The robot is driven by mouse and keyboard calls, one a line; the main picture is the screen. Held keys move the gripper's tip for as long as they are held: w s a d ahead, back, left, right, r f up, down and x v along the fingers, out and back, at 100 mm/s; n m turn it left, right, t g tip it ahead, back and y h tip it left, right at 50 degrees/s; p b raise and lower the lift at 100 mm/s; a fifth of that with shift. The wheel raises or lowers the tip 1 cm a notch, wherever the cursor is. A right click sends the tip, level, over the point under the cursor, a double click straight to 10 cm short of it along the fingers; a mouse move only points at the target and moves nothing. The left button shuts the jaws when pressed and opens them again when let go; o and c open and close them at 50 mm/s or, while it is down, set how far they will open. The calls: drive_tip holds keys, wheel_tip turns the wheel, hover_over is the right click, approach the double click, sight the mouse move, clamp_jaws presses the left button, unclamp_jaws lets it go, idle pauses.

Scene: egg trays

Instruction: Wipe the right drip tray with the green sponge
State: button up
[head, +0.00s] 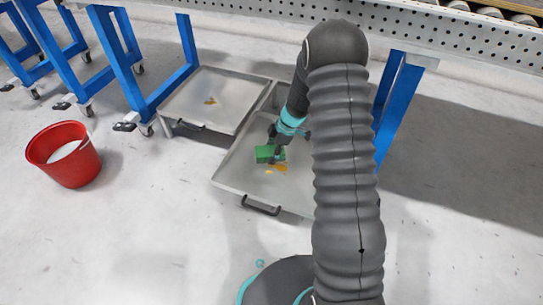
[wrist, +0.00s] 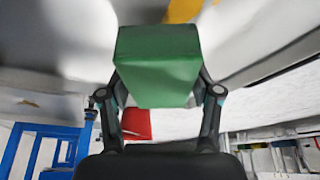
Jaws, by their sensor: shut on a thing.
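The green sponge (head: 269,153) is held in my gripper (head: 277,143) over the right drip tray (head: 235,172). In the wrist view the sponge (wrist: 158,65) sits between the two fingers of my gripper (wrist: 160,98), which are shut on it. Orange-yellow spill (head: 279,168) lies on the right tray just below and beside the sponge in the head view. I cannot tell whether the sponge touches the tray. A yellow patch (wrist: 183,10) shows past the sponge in the wrist view. My arm hides the right part of the tray.
The left drip tray (head: 185,112) with a small brown-yellow spill (head: 210,101) lies beside the right one. A red bucket (head: 68,160) stands on the floor at the left. Blue frame legs (head: 190,42) and a perforated metal rail (head: 440,28) border the trays. The front floor is clear.

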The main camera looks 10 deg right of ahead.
drive_tip(key=shift+r+p, duration=0.35)
drive_tip(key=shift+r, duration=1.65)
drive_tip(key=shift+a, duration=0.1)
